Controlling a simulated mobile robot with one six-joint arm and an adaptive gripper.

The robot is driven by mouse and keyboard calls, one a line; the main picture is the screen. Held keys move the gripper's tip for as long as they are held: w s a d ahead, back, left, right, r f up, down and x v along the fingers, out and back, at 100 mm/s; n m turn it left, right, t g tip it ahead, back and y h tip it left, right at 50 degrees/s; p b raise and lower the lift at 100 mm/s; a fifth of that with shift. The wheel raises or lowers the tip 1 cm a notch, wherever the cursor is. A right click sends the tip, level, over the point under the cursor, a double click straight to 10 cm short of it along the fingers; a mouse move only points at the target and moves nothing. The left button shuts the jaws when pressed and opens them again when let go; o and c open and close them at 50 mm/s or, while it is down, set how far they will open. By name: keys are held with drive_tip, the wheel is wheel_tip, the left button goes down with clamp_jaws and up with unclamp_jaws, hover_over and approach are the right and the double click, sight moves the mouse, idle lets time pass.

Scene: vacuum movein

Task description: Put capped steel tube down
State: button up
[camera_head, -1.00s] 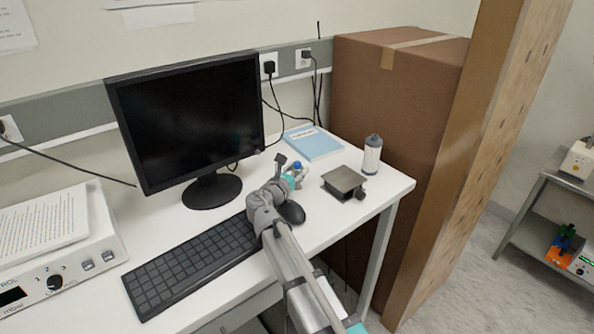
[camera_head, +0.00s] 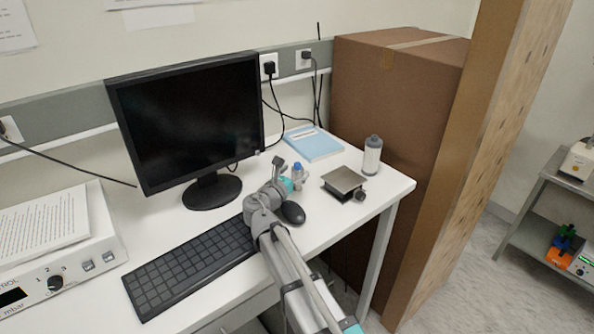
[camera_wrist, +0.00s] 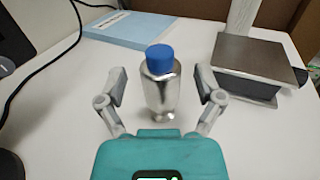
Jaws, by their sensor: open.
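The capped steel tube (camera_wrist: 161,92) is a shiny metal cylinder with a blue cap, standing upright on the white desk (camera_wrist: 62,110) in the wrist view. In the head view the tube (camera_head: 298,178) shows small, partly hidden behind my arm's end. My gripper (camera_wrist: 161,88) is open, with one finger on each side of the tube and a visible gap on both sides. In the head view my gripper (camera_head: 288,172) is low over the desk between the monitor and the small metal-topped device.
A metal-topped device (camera_head: 344,183) and a capped bottle (camera_head: 372,155) stand to the right. A blue book (camera_head: 313,143) lies behind. A mouse (camera_head: 292,212), keyboard (camera_head: 190,268) and monitor (camera_head: 190,120) are close. Bare desk lies between tube and book.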

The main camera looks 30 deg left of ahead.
drive_tip(key=s, duration=1)
drive_tip(key=shift+s, duration=0.4)
